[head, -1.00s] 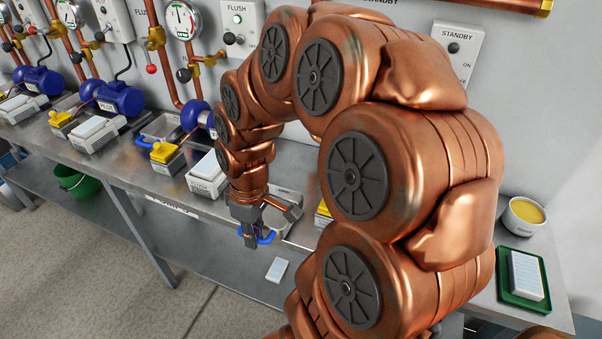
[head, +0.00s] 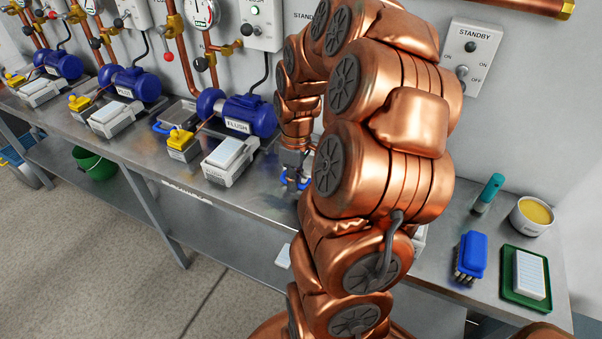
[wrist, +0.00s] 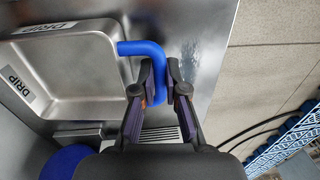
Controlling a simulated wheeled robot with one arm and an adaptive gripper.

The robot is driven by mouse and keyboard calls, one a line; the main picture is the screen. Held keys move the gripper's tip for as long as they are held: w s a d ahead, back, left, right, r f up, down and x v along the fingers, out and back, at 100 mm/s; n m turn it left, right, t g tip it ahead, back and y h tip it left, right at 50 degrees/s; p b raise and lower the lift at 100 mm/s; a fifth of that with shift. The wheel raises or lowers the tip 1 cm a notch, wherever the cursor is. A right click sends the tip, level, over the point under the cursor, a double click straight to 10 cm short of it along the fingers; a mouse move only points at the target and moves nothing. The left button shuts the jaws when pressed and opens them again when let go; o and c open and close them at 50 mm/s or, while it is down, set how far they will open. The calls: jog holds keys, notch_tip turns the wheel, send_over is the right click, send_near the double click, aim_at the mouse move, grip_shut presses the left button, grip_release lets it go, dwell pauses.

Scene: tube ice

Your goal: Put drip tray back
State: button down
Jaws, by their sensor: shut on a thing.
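The metal drip tray (wrist: 85,75), with white DRIP labels, fills the left of the wrist view. Its blue handle (wrist: 145,48) juts from its right side. My gripper (wrist: 158,78) is shut on this handle. In the head view my gripper (head: 292,180) is over the counter near its front part, right of the FLUSH pump unit, with a bit of blue handle (head: 302,184) showing at it. The tray itself is hidden behind my arm there. I cannot tell whether the tray touches the counter.
Another tray (head: 180,112) sits left of the FLUSH pump (head: 248,115). A yellow-topped block (head: 181,145) and a white filter block (head: 230,155) stand near it. At right are a blue brush (head: 470,258), a teal-capped bottle (head: 488,193), a bowl (head: 533,215) and a green tray (head: 507,287).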

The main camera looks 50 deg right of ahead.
aim_at(306, 168)
jog(key=shift+w+d+p, duration=0.25)
jog(key=shift+d, duration=0.65)
jog(key=shift+w+d+p, duration=0.2)
jog(key=shift+w+d, duration=0.05)
jog(key=shift+d, duration=0.65)
jog(key=shift+f+p, duration=0.3)
jog(key=shift+f, duration=0.5)
jog(key=c, duration=1.2)
grip_release()
